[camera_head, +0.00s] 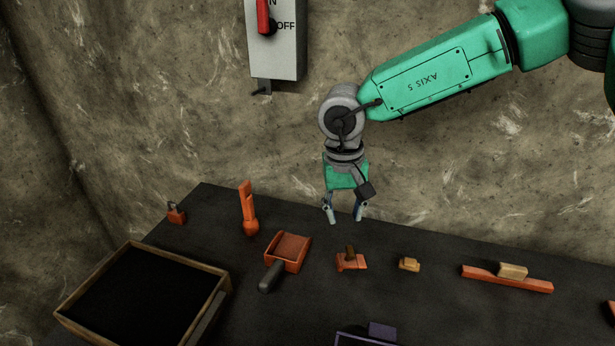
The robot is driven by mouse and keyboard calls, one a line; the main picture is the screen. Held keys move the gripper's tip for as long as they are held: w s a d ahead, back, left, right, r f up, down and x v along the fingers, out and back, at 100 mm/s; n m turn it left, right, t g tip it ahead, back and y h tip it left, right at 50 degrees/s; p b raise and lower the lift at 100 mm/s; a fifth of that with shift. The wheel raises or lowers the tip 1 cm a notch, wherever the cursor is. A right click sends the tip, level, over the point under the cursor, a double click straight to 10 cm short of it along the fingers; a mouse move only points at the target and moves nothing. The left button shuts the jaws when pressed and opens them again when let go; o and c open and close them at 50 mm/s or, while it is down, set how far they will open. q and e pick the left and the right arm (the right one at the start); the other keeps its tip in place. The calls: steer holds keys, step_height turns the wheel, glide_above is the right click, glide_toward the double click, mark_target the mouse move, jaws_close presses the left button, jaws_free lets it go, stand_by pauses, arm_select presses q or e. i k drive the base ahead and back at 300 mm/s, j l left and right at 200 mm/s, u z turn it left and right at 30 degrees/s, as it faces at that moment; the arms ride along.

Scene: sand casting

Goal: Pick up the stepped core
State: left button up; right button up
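My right gripper (345,215) hangs fingers-down over the back of the dark table, its two fingertips apart with nothing between them. A small yellow-orange block with a step-like top (409,265) lies on the table, to the right of and nearer than the gripper. It looks most like the stepped core, though it is too small to be certain. An orange piece with a brown upright part (350,260) stands left of it, nearer than the gripper. The gripper touches neither. My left gripper is out of view.
An orange scoop (289,248), an upright orange tool (248,212) and a small orange item (176,213) stand left. A wooden-framed tray (217,272) is at front left. An orange bar (532,285) bears a tan block (512,271). A switch box (283,55) hangs on the wall.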

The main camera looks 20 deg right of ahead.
mark_target(406, 263)
steer(key=k+j, duration=0.3)
steer(key=k, duration=0.15)
steer(key=k+j, duration=0.65)
steer(key=k, duration=0.25)
